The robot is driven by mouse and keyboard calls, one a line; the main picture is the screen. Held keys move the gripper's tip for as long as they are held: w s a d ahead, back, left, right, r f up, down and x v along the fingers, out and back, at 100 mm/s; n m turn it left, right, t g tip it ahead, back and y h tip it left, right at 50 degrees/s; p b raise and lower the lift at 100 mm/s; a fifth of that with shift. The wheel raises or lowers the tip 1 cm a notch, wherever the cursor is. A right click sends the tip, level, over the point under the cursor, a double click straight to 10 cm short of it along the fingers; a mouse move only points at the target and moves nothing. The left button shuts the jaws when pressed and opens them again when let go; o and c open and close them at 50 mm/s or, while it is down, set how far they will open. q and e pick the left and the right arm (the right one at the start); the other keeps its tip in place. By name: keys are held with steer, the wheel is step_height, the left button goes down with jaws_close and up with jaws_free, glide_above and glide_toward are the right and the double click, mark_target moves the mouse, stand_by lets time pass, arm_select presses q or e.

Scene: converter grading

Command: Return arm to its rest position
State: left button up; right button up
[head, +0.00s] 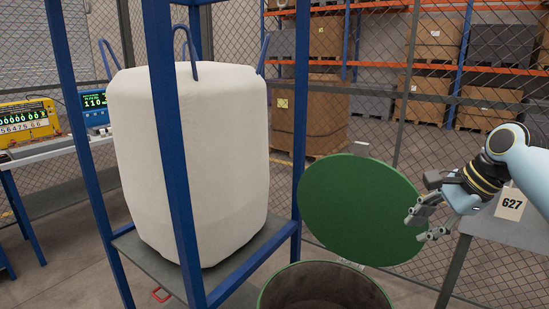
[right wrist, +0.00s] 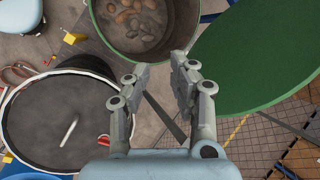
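My right gripper (head: 426,220) is at the right of the head view, beside the right edge of a raised round green lid (head: 360,210). I cannot tell whether it touches the lid there. In the right wrist view its two fingers (right wrist: 160,82) stand apart with nothing between them. The green lid (right wrist: 260,50) fills the upper right of that view. My left gripper is in neither view.
An open green drum (head: 325,288) stands below the lid; brownish lumps lie inside it in the wrist view (right wrist: 140,22). A dark round container (right wrist: 60,125) is at left there. A white bulk bag (head: 190,150) stands in a blue frame (head: 165,110). A "627" card (head: 511,204) is near my right arm.

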steer(key=s+a+f+n+h, duration=0.1)
steer(key=s+a+f+n, duration=0.1)
steer(key=s+f+n, duration=0.6)
steer(key=s+r+n+h, duration=0.2)
steer(key=s+n, duration=0.2)
steer(key=s, duration=0.9)
steer(key=s+r+n+h, duration=0.15)
steer(key=s+n, duration=0.35)
steer(key=s, duration=0.9)
step_height(320, 180, down, 41)
steer(key=s+d+g+b, duration=0.2)
steer(key=b, duration=1.1)
arm_select(q)
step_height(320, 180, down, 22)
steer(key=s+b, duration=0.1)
steer(key=b, duration=0.7)
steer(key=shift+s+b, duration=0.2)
steer(key=shift+b, duration=0.1)
arm_select(e)
steer(key=s+f, duration=0.9)
steer(key=f, duration=0.2)
steer(key=s+f+g, duration=0.1)
steer(key=s+f, duration=0.8)
steer(key=f, duration=0.3)
steer(key=shift+d+f+m, duration=0.3)
steer(key=shift+d+m, duration=0.1)
steer(key=shift+d, duration=0.05)
